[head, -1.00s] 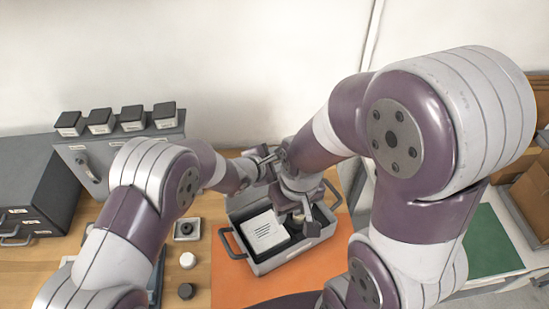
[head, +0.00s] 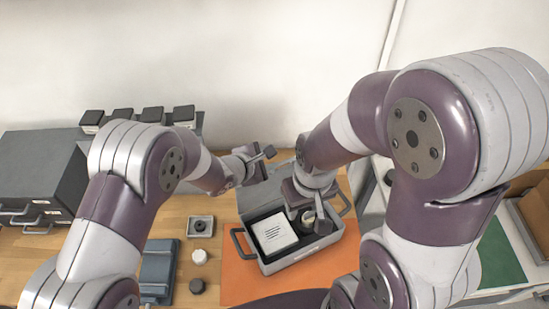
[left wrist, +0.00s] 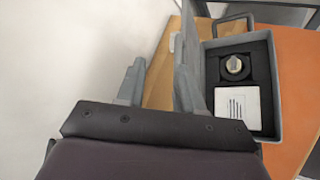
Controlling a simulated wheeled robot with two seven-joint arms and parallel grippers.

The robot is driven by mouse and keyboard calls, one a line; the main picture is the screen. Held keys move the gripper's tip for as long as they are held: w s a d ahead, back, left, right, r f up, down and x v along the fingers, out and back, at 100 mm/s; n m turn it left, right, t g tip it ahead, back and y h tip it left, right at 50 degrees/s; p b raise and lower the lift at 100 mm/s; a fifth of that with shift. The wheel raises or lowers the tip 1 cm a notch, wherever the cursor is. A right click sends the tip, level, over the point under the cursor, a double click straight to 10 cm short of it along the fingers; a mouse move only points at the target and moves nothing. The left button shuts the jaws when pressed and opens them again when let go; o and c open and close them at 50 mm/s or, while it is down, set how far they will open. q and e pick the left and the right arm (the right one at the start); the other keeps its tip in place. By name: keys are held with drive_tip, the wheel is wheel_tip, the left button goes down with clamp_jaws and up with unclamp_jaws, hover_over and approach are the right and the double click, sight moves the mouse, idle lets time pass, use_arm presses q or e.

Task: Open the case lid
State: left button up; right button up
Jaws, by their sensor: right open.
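The grey case (head: 300,262) sits on an orange mat, its dark-lined inside exposed. Its lid (head: 262,197) stands raised at the back; it also shows in the left wrist view (left wrist: 193,50). Inside are a white printed card (head: 273,233) and a round metal-topped piece, clear in the left wrist view (left wrist: 235,66). My left gripper (head: 262,156) is behind and left of the lid; its fingers are apart with nothing between them (left wrist: 158,80). My right gripper (head: 308,214) is open and covers part of the case in the head view; whether it touches anything is unclear.
The orange mat (head: 240,285) lies on a wooden table. Left of it are a small square tray (head: 201,226), a white cap (head: 200,256), a dark cap (head: 197,286) and a blue-grey box (head: 158,270). Grey drawers (head: 40,180) stand at far left; a wall is behind.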

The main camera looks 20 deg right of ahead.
use_arm(q)
drive_tip(key=a+r, duration=0.4)
drive_tip(key=shift+s+a+r, duration=0.15)
drive_tip(key=shift+a+r, duration=0.1)
idle(0.5)
drive_tip(key=b+v, duration=0.1)
drive_tip(key=v, duration=1.1)
drive_tip(key=shift+a+r, duration=0.2)
drive_tip(key=shift+s, duration=0.15)
